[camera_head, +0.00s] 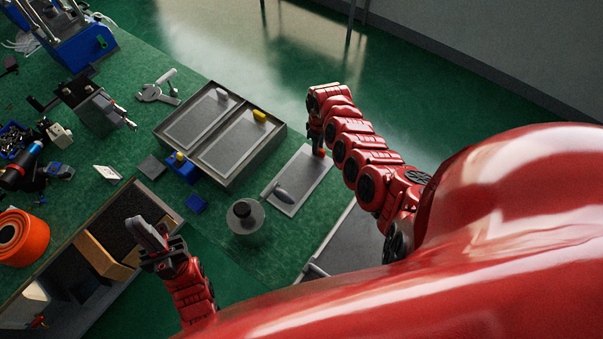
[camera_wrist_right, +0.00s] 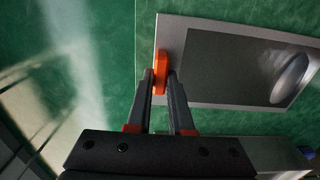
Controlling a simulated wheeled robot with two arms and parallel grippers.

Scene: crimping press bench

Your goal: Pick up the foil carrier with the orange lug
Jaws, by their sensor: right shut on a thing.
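The foil carrier (camera_head: 305,176) is a thin light-grey plate with a darker grey panel. It appears to lie flat on the green bench near its right edge. My right gripper (camera_wrist_right: 160,84) is shut on the orange lug, one finger on each side. In the head view my right gripper (camera_head: 319,148) hides most of the lug. My left gripper (camera_head: 148,232) hovers over the open drawer at the lower left, away from the carrier; its finger gap is unclear.
A tray (camera_head: 161,140) left of the carrier holds two similar plates, one with a yellow lug (camera_head: 259,115). A shiny grey oval piece (camera_head: 284,195) overlaps the carrier's near end, beside a round grey object (camera_head: 245,215). An orange spool (camera_head: 22,236) stands far left.

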